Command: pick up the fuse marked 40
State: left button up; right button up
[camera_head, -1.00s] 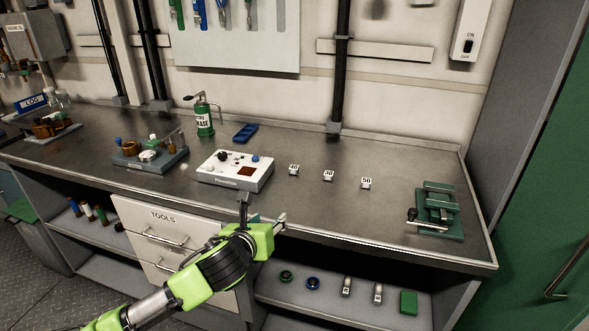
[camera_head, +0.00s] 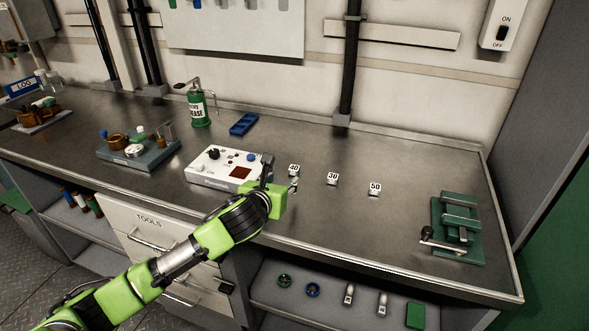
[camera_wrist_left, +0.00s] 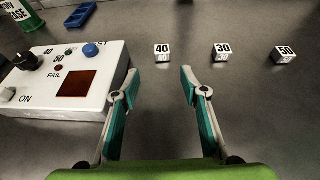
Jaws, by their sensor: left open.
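The fuse marked 40 (camera_head: 294,169) is a small white block standing on the grey bench, just right of the white tester box. In the left wrist view the fuse marked 40 (camera_wrist_left: 162,52) is ahead of my left gripper (camera_wrist_left: 160,82), roughly between the lines of its two fingers and apart from them. My left gripper (camera_head: 281,172) is open and empty, over the bench beside the tester, close to the fuse in the head view. My right gripper is not in view.
The fuses marked 30 (camera_head: 332,179) and 50 (camera_head: 375,189) stand in a row to the right. The white tester box (camera_head: 215,181) is close on the left. A green clamp fixture (camera_head: 458,228) stands at the bench's right end. Bench between is clear.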

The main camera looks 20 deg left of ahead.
aim_at(293, 171)
pick_arm(q)
jog(key=x, duration=0.4)
jog(key=shift+w+f, duration=0.1)
jog(key=shift+w, duration=0.05)
jog(key=shift+w+f, duration=0.15)
jog(key=shift+w, duration=0.7)
jog(key=x, duration=0.4)
jog(key=shift+w+d, duration=0.1)
jog(key=shift+d, duration=0.05)
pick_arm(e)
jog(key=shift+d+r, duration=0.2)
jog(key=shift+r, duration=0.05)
pick_arm(q)
jog(key=shift+c, duration=0.3)
grip_shut()
